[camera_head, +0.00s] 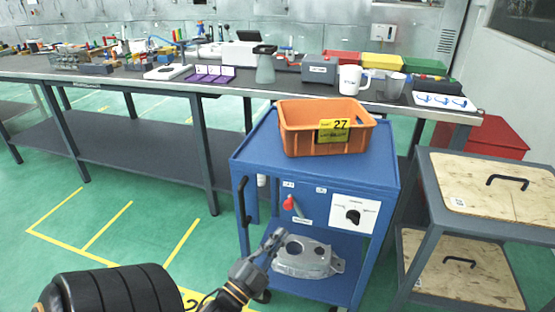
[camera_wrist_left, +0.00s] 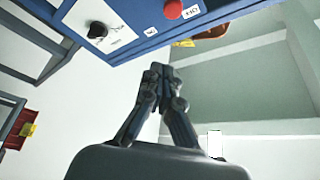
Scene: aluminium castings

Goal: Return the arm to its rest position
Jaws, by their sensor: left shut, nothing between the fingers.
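My left gripper (camera_head: 272,244) is low at the bottom middle of the head view, in front of the blue cart (camera_head: 243,166). Its fingers are shut together with nothing between them, as the left wrist view (camera_wrist_left: 158,72) also shows. A grey aluminium casting (camera_head: 312,262) appears on the cart's lower shelf, just right of the fingertips in the picture. I cannot tell from these frames how far apart they are in depth. My right gripper is not in view.
An orange bin (camera_head: 297,144) labelled 27 stands on the cart's top. The cart's front has a red knob (camera_head: 289,202) and a black dial (camera_head: 353,216). A grey rack with wooden boards (camera_head: 488,206) stands at right. A long cluttered workbench (camera_head: 130,84) runs behind. Green floor is open at left.

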